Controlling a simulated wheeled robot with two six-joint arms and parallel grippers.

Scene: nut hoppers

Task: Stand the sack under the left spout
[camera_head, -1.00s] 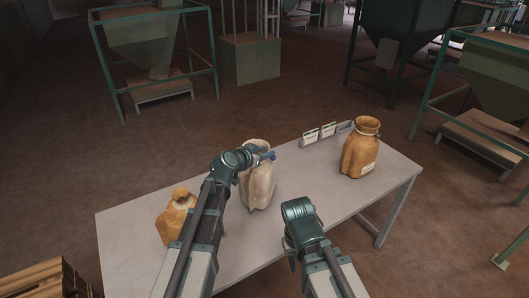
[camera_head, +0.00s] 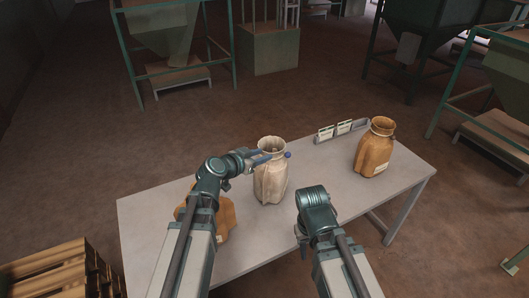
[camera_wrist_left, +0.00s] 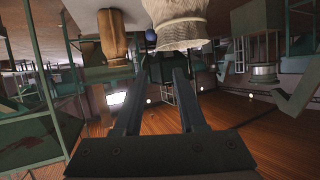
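A pale sack (camera_head: 270,185) with an open top stands upright on the grey table (camera_head: 165,207). An orange-brown sack (camera_head: 376,152) stands at the table's right end. Another brown sack (camera_head: 226,218) is at the left, mostly hidden by my left arm. My left gripper (camera_head: 274,155) is at the pale sack's neck. In the left wrist view its fingers (camera_wrist_left: 158,80) are apart with nothing between them, and the pale sack (camera_wrist_left: 178,22) is beyond the tips. My right gripper (camera_head: 315,200) is over the table right of the pale sack; its fingers are hidden. The left hopper (camera_head: 168,32) stands behind.
A low platform (camera_head: 175,80) sits under the left hopper in a green frame. More hoppers (camera_head: 425,35) stand at back right. Small cards (camera_head: 343,129) stand on the table's far edge. Wooden pallets (camera_head: 55,270) lie at lower left. Open floor (camera_head: 260,105) lies beyond the table.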

